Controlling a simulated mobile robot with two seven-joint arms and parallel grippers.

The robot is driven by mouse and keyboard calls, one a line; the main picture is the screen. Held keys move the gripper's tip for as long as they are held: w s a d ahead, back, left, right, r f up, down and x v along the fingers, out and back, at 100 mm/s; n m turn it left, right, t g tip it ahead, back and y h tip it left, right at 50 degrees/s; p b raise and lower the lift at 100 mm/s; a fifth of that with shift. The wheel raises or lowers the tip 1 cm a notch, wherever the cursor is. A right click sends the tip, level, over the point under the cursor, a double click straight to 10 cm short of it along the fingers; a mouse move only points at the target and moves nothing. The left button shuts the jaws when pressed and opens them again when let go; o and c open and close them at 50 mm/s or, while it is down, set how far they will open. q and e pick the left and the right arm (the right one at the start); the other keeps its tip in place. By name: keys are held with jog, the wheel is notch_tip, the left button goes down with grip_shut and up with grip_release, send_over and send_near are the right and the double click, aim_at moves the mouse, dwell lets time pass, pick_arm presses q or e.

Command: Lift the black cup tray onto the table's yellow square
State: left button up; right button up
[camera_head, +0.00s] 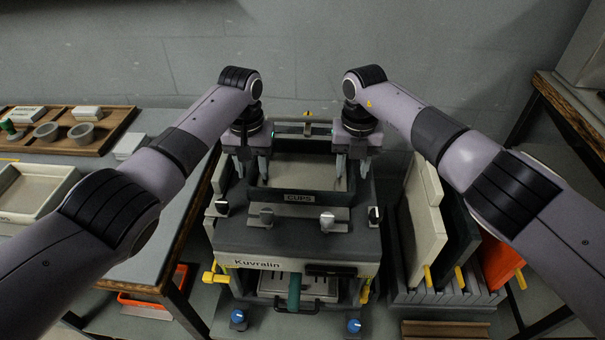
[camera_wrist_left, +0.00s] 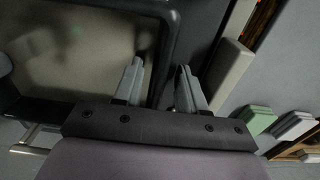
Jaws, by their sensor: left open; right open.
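The black cup tray (camera_head: 299,198), marked CUPS on its front, sits on top of the coffee machine. It has a dark raised rim and a pale floor, and it looks empty. My left gripper (camera_head: 251,168) is open at the tray's left side, pointing down. In the left wrist view the fingers (camera_wrist_left: 160,75) stand on either side of the tray's dark rim (camera_wrist_left: 168,35); contact cannot be told. My right gripper (camera_head: 352,165) is open at the tray's right side, also pointing down. No yellow square shows clearly; my left arm covers part of the left table (camera_head: 145,262).
The machine (camera_head: 300,240) has knobs and yellow side handles in front. A wooden tray with bowls (camera_head: 75,130) and a pale bin (camera_head: 32,192) stand on the left table. A rack of upright boards (camera_head: 430,290) stands to the right. A wall closes the back.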

pick_arm(q)
grip_shut()
pick_arm(e)
grip_shut()
pick_arm(q)
jog(key=shift+r, duration=0.1)
pick_arm(e)
jog(key=shift+r, duration=0.1)
dwell(1.0)
